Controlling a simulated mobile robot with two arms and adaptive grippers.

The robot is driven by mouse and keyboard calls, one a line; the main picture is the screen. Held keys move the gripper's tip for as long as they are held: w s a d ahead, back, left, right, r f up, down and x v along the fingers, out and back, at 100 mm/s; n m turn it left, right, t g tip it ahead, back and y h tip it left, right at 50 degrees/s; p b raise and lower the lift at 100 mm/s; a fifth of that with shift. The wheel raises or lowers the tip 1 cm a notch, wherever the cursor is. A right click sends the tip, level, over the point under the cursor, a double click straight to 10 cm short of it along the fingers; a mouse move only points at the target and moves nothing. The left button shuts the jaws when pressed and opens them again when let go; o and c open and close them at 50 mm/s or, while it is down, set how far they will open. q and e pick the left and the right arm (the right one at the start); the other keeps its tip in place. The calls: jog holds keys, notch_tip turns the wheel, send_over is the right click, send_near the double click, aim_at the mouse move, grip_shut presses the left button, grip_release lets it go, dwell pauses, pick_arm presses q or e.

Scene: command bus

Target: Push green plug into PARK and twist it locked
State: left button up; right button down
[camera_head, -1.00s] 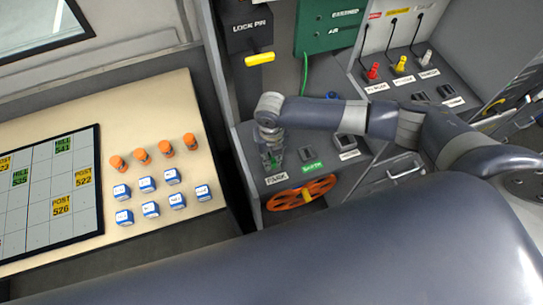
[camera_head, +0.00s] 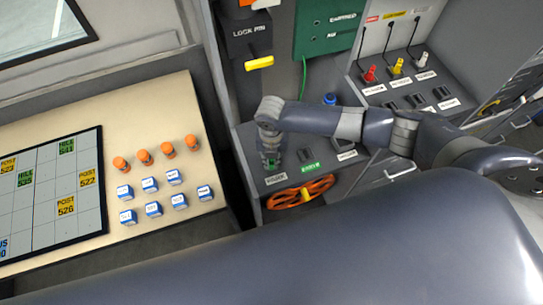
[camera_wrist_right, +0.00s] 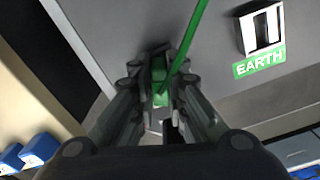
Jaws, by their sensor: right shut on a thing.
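My right gripper (camera_head: 270,160) points down over the PARK socket position, behind the PARK label (camera_head: 276,179) on the grey console. In the right wrist view the right gripper (camera_wrist_right: 160,92) is shut on the green plug (camera_wrist_right: 158,72), which sits between its fingers close to the console face. The green cable (camera_wrist_right: 192,42) runs up from the plug; it also hangs in the head view (camera_head: 304,78). The PARK socket is hidden under the gripper, so I cannot tell how deep the plug sits or whether it is turned. My left gripper is not in view.
The EARTH socket (camera_wrist_right: 263,30) is beside the gripper. An orange wheel (camera_head: 300,191) is on the console front below. The LOCK PIN box with a yellow handle (camera_head: 259,63) stands behind. Red, yellow and white plugs (camera_head: 397,68) are at the right; a table with blue cubes (camera_head: 150,185) is left.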

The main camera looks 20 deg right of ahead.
jog(key=shift+s+f, duration=0.1)
jog(key=shift+m+p, duration=0.75)
jog(key=shift+m, duration=0.35)
jog(key=shift+m+p, duration=0.35)
jog(key=shift+m, duration=0.55)
jog(key=shift+d+m+p, duration=0.1)
jog(key=shift+m+p, duration=0.3)
jog(key=shift+m, duration=0.6)
jog(key=c, duration=1.5)
grip_release()
jog(key=shift+c, duration=0.2)
